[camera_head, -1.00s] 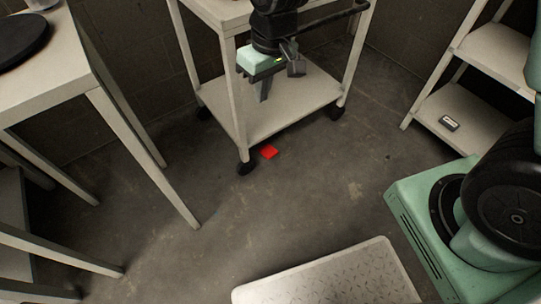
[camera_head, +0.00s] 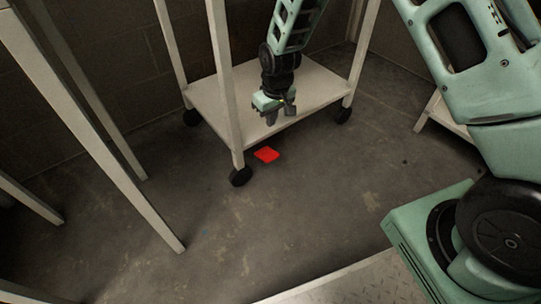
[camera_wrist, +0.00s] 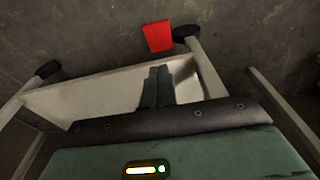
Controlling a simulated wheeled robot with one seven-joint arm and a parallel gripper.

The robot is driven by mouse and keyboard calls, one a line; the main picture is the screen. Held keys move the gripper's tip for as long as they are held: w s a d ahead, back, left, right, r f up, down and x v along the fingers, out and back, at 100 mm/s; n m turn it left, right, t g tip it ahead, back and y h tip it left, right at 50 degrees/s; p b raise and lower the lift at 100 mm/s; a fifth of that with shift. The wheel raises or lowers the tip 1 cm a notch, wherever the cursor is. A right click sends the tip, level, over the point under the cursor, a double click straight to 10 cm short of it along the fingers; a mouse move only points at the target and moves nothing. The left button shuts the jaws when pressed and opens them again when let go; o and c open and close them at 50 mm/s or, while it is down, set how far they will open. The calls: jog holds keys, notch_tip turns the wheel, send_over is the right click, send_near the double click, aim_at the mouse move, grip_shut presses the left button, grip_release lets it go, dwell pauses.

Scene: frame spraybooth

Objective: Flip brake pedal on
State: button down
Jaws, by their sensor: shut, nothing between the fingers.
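The red brake pedal (camera_head: 267,154) is low at the cart's front edge, beside the front left wheel in the head view. In the wrist view the red pedal (camera_wrist: 158,36) shows at the top, next to a black wheel. My gripper (camera_head: 278,119) points down in front of the cart's lower shelf, above and apart from the pedal. In the wrist view my gripper's dark fingers (camera_wrist: 158,78) are together, with nothing between them, and appear against the pale shelf.
The white cart (camera_head: 215,100) stands on black wheels, with its posts around my arm. A table with pale legs (camera_head: 100,140) is at the left. A metal plate (camera_head: 345,285) lies at the bottom. The concrete floor (camera_head: 200,215) between them is clear.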

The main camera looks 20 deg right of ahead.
jog(key=shift+w+d+f, duration=0.1)
jog(key=shift+w+f, duration=0.05)
jog(key=shift+f, duration=0.1)
jog(key=b, duration=0.8)
send_over(270, 156)
notch_tip(270, 156, down, 12)
jog(key=shift+f, duration=0.1)
jog(key=shift+s+d+f+b, duration=0.1)
jog(key=shift+s+f+b, duration=0.25)
jog(key=shift+f+b, duration=0.3)
